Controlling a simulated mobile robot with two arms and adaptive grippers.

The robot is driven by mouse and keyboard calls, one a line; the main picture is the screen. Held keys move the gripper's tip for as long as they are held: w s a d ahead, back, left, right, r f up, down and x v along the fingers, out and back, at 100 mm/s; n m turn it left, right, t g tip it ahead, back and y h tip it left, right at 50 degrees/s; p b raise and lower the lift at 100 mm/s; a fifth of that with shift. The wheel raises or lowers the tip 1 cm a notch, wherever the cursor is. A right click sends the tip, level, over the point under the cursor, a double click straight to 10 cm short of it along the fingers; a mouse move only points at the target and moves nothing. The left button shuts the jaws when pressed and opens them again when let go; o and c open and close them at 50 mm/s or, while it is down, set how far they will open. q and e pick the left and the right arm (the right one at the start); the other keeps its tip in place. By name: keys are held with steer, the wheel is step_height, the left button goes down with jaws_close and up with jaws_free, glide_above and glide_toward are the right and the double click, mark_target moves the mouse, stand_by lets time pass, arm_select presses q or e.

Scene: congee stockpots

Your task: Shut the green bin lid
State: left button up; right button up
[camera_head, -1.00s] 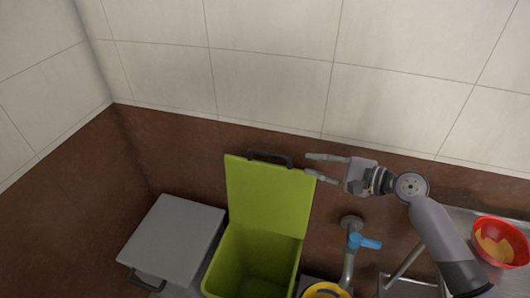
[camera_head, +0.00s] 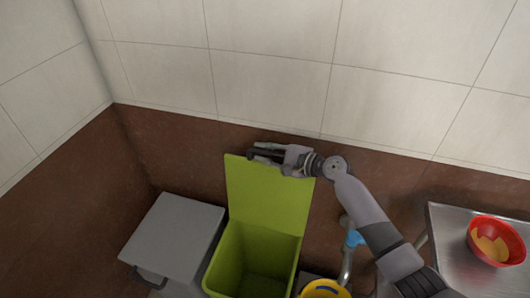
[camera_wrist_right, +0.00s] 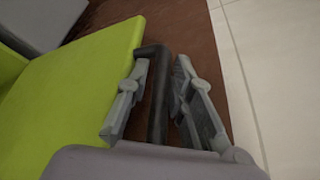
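The green bin (camera_head: 228,264) stands on the floor against the brown wall, with its lid (camera_head: 268,200) raised upright and its inside open to view. A dark handle (camera_wrist_right: 158,95) sits on the lid's top edge. My right gripper (camera_head: 262,152) is at that top edge, reaching in from the right. In the right wrist view its two fingers (camera_wrist_right: 160,98) stand apart, one on each side of the handle, with a gap visible on the right side. In the head view the gripper mostly hides the handle. My left gripper is not in view.
A grey lidded bin (camera_head: 175,238) stands shut left of the green one. A tap with a blue lever (camera_head: 354,238) and a yellow bowl-like item (camera_head: 325,289) are to the right. A red bowl (camera_head: 496,240) sits on a metal counter (camera_head: 446,222).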

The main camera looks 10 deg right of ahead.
steer(key=shift+c, duration=0.2)
jaws_close()
stand_by(0.6)
